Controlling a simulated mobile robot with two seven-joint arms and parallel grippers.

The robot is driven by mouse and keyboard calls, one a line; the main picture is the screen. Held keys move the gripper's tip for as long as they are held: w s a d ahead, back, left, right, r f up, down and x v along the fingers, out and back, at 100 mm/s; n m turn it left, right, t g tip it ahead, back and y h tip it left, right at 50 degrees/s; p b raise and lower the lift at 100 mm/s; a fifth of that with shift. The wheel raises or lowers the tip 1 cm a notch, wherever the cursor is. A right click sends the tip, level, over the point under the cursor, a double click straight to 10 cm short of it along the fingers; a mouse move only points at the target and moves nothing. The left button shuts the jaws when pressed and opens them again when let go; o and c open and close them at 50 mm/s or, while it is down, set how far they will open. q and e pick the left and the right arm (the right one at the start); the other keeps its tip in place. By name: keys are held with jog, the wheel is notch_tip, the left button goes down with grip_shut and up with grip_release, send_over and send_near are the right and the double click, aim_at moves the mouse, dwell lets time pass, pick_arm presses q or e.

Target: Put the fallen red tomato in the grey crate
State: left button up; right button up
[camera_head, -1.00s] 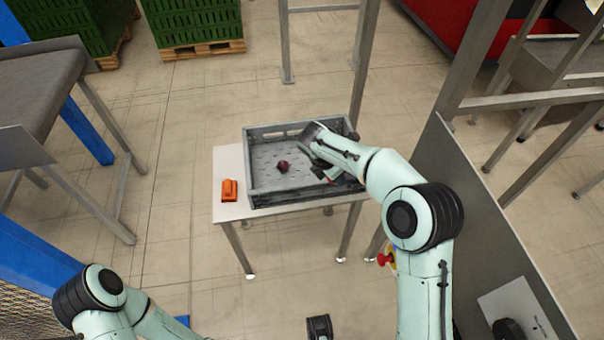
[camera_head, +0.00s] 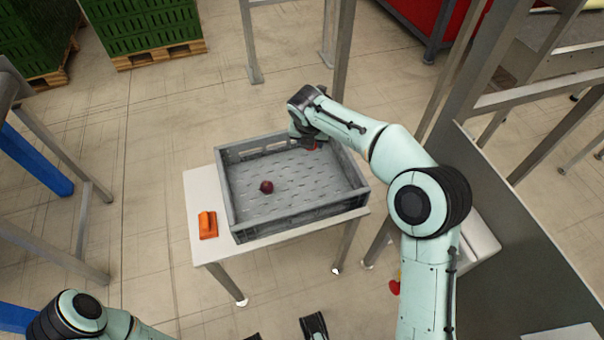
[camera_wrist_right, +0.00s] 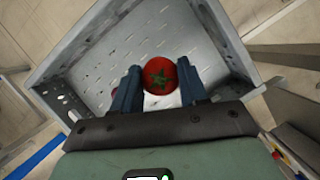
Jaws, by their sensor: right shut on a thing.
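The red tomato with a green stem (camera_wrist_right: 160,75) is between the two fingers of my right gripper (camera_wrist_right: 160,88) in the right wrist view. In the head view my right gripper (camera_head: 308,142) is over the far right part of the grey crate (camera_head: 300,225), with a bit of the red tomato (camera_head: 313,148) showing beneath it. The crate floor shows below the tomato in the wrist view. My left gripper (camera_head: 284,331) is at the bottom edge of the head view, mostly cut off, its two dark fingertips apart.
A dark red round item (camera_head: 266,187) lies on the crate floor. The crate stands on a small white table (camera_head: 205,190), with an orange object (camera_head: 207,225) at its left. A grey panel (camera_head: 500,220) is at the right. Green crates (camera_head: 145,30) stand on pallets behind.

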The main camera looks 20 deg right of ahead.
jog(key=b, duration=0.2)
send_over(310, 176)
jog(key=s, duration=0.1)
notch_tip(310, 176, down, 9)
pick_arm(q)
jog(key=w+a+f+t+b, duration=0.1)
jog(key=w+a+f+t, duration=0.1)
jog(key=w+f, duration=0.2)
jog(key=shift+w+a+f+y, duration=0.2)
jog(key=shift+w+f+y, duration=0.2)
jog(key=shift+w, duration=0.35)
pick_arm(e)
jog(key=shift+s+a+f, duration=0.1)
jog(key=shift+a+f, duration=0.1)
jog(key=shift+f, duration=1.45)
jog(key=shift+s+a+f, duration=0.1)
jog(key=shift+a+f, duration=0.1)
jog(key=shift+f, duration=1.4)
pick_arm(q)
jog(key=shift+b, duration=0.3)
pick_arm(e)
jog(key=shift+f, duration=0.1)
jog(key=o, duration=1)
jog(key=shift+o, duration=0.2)
